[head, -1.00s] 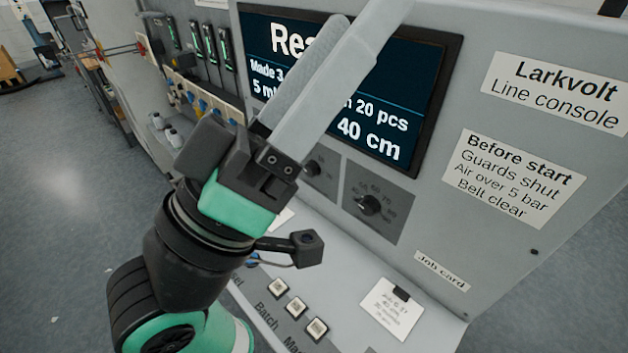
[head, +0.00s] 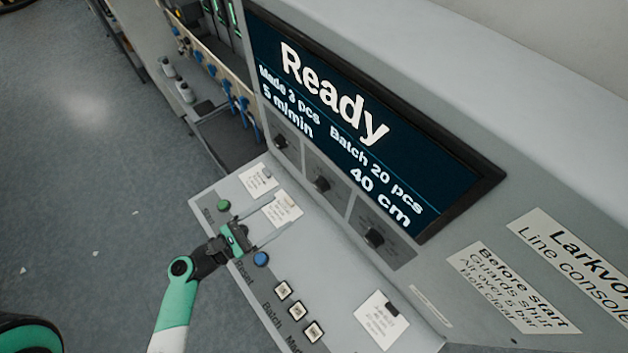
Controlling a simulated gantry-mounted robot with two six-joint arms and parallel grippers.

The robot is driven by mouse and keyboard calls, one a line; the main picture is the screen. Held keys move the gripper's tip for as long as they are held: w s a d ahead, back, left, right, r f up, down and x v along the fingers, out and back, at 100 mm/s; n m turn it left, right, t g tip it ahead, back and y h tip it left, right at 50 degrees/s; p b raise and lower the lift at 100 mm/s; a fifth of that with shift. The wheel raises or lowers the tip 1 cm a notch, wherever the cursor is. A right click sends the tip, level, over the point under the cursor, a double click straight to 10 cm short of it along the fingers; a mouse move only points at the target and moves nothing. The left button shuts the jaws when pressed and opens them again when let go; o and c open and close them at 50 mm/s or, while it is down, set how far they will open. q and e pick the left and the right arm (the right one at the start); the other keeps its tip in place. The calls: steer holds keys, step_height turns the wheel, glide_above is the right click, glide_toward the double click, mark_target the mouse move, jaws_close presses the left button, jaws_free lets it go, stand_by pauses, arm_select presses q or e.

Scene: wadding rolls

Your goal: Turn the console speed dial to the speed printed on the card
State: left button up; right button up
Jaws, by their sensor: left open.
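The console screen (head: 340,115) reads Ready, Made 3 pcs, 5 m/min, Batch 20 pcs, 40 cm. Three black dials sit below it: a left dial (head: 281,142), a middle dial (head: 322,185) and a right dial (head: 374,237). Their markings are too small to read, so I cannot tell which sets speed. The job card (head: 380,325) lies under a black clip on the sloping ledge; its print is unreadable. My left gripper (head: 281,209) is open and empty over the ledge's left part, apart from the dials. My right gripper is out of view.
A green button (head: 224,205), a blue button (head: 261,259) and three white square buttons (head: 298,307) line the ledge's front. Two more cards lie there, one at the far end (head: 259,181). A shelf with blue fittings (head: 237,100) stands behind. Open floor lies left.

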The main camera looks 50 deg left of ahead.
mark_target(317, 188)
arm_select(q)
steer(key=w, duration=0.7)
steer(key=w+d, duration=0.1)
steer(key=w, duration=0.3)
steer(key=shift+w+d, duration=0.1)
steer(key=shift+w, duration=0.15)
jaws_close()
